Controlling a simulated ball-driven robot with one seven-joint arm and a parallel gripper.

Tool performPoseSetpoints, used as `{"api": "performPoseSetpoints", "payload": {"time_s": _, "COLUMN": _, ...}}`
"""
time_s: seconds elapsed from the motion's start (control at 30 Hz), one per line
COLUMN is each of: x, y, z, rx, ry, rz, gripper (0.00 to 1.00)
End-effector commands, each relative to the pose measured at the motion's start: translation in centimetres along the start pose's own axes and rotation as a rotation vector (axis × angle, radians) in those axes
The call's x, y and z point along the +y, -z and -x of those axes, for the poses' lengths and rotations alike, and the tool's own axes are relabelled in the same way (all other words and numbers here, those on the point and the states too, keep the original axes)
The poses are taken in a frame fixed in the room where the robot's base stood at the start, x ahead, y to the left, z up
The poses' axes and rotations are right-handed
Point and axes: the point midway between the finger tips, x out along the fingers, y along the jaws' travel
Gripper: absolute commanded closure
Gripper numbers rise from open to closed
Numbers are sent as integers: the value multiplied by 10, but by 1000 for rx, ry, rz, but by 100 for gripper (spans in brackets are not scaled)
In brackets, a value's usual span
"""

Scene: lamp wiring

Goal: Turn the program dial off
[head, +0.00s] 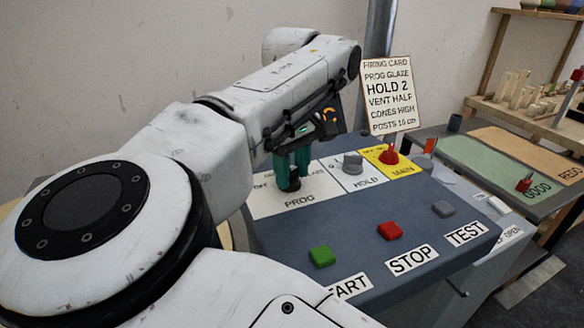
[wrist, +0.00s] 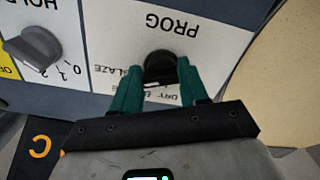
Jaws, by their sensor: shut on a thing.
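The program dial (wrist: 160,64) is a dark round knob on the white PROG panel. In the wrist view my gripper (wrist: 156,82) has its two green fingers on either side of the dial, shut on it. In the head view my gripper (head: 290,174) reaches down onto the dial (head: 289,185), which shows only partly below the fingers. The PROG label (head: 299,201) sits in front of the dial. Printed positions around the dial, including GLAZE, are partly covered by the fingers, and the dial's pointer direction cannot be told.
Right of the dial stand the grey HOLD knob (head: 352,163) and red MAIN switch (head: 389,155). Green START (head: 321,256), red STOP (head: 390,230) and grey TEST (head: 443,209) buttons lie in front. A firing card (head: 391,95) stands behind the console. A side table holds GOOD and REDO areas.

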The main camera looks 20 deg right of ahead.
Motion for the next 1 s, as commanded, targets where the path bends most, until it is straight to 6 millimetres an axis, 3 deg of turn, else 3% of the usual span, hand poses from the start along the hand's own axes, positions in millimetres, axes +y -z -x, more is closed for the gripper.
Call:
{"api": "performPoseSetpoints", "payload": {"time_s": 0.37, "x": 1, "y": 1, "z": 0, "rx": 3, "ry": 0, "rz": 171, "gripper": 87}}
{"api": "performPoseSetpoints", "payload": {"time_s": 1.0, "x": 3, "y": 4, "z": 1, "rx": 4, "ry": -2, "rz": 768, "gripper": 87}}
